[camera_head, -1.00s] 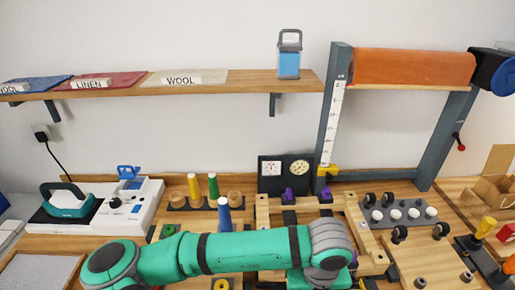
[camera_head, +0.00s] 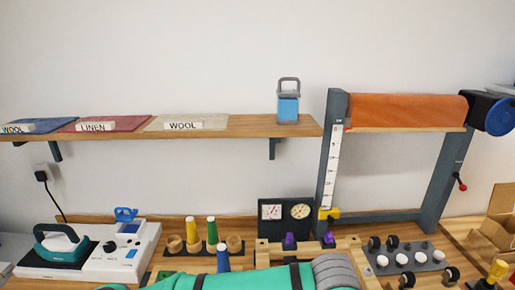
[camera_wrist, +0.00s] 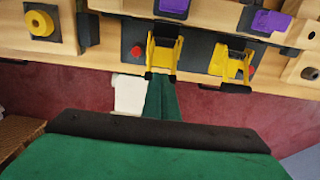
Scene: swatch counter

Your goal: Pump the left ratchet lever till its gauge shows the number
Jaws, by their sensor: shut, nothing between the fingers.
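The dark gauge panel (camera_head: 285,225) stands at the back of the counter, with a white left gauge (camera_head: 271,211) and a cream right gauge (camera_head: 301,211). Their readings are too small to tell. Below it in the head view are a left purple part (camera_head: 289,241) and a right purple part (camera_head: 328,238). The wrist view shows a left yellow lever-like piece (camera_wrist: 164,50) and a right one (camera_wrist: 231,64) on dark plates in a wooden frame. My gripper (camera_wrist: 162,78) is shut and empty, its tip at the lower end of the left yellow piece; contact is unclear.
A dark frame with an orange roll (camera_head: 407,118) rises at right. A wall shelf (camera_head: 250,126) holds swatches. A yellow ring (camera_wrist: 40,22) lies left of the levers.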

